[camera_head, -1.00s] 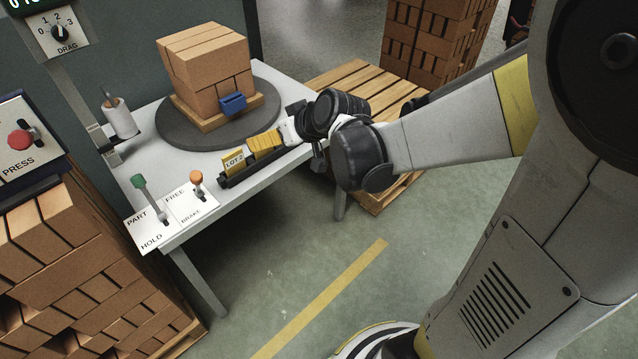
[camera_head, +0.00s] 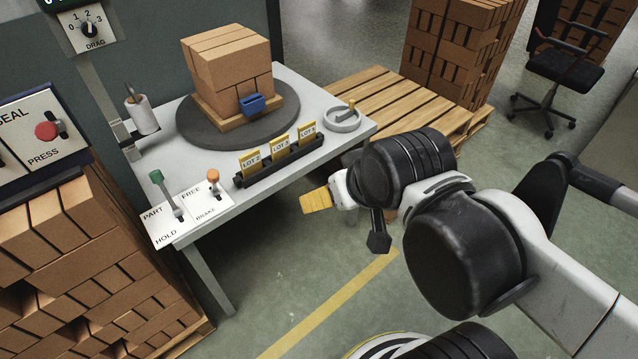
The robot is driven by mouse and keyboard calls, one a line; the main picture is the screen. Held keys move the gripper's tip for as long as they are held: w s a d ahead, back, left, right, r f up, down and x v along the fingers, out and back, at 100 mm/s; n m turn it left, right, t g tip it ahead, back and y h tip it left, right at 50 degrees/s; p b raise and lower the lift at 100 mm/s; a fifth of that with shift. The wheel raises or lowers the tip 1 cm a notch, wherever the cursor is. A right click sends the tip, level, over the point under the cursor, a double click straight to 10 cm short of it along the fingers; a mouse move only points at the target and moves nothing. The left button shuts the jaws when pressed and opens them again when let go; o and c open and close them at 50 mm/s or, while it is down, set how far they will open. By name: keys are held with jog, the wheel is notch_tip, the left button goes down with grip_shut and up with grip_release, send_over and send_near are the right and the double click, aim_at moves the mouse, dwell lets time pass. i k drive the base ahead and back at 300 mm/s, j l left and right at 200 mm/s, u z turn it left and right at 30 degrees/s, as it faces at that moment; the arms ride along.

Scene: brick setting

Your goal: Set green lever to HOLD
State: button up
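The green lever (camera_head: 157,178) stands on a white plate at the near left corner of the table. The plate reads PART at its upper end and HOLD (camera_head: 166,238) at its lower end. The lever's green knob leans up and left, near the PART lettering; its foot is in a slot at the plate's right side. My gripper (camera_head: 316,202) has yellow ribbed fingers pointing left. It is in front of the table's near edge, well to the right of the lever and apart from it. I cannot see a gap between its fingers.
An orange-knobbed brake lever (camera_head: 213,177) stands right beside the green lever. A black rack with yellow LOT cards (camera_head: 280,160) lies along the front edge. Behind are a turntable (camera_head: 290,115) with bricks and a grey dish (camera_head: 343,121). Stacked bricks (camera_head: 60,260) stand left.

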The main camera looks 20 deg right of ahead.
aim_at(158, 177)
jog(key=i+j, duration=0.8)
jog(key=j, duration=0.15)
jog(key=j+u, duration=0.05)
